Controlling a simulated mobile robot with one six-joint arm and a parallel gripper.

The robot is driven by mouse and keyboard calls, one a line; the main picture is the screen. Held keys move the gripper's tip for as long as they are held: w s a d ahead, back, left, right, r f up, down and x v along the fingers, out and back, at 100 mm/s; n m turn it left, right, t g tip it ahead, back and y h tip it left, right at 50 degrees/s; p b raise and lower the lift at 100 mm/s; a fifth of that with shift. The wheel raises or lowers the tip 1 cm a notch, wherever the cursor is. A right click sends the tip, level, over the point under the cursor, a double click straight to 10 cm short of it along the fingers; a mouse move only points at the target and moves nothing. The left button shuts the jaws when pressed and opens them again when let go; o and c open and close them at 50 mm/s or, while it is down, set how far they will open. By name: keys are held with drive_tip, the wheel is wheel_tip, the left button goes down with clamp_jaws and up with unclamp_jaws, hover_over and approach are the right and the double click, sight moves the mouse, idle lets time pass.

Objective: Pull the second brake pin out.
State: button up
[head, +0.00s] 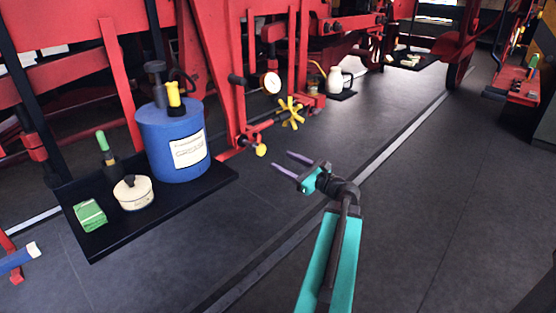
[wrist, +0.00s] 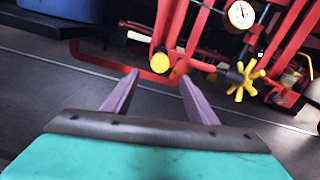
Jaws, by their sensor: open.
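My gripper (head: 283,161) is open and empty, with its two purple fingers apart. In the head view it is in the air over the floor, pointing left toward a yellow round-ended pin (head: 261,150) low on the red frame. In the wrist view, a yellow round pin end (wrist: 158,63) shows beyond and between the fingertips (wrist: 160,76), apart from them. I cannot tell which of these is the second brake pin. The pin's shaft is mostly hidden.
A yellow handwheel (head: 291,111) and a white gauge (head: 270,83) are on the red frame beyond the pin. A black tray (head: 170,222) at left bears a blue drum (head: 160,145), a cream tin (head: 133,193) and a green box (head: 90,214). The floor to the right is clear.

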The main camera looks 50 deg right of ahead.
drive_tip(key=shift+s+a, duration=0.1)
drive_tip(key=shift+s, duration=0.85)
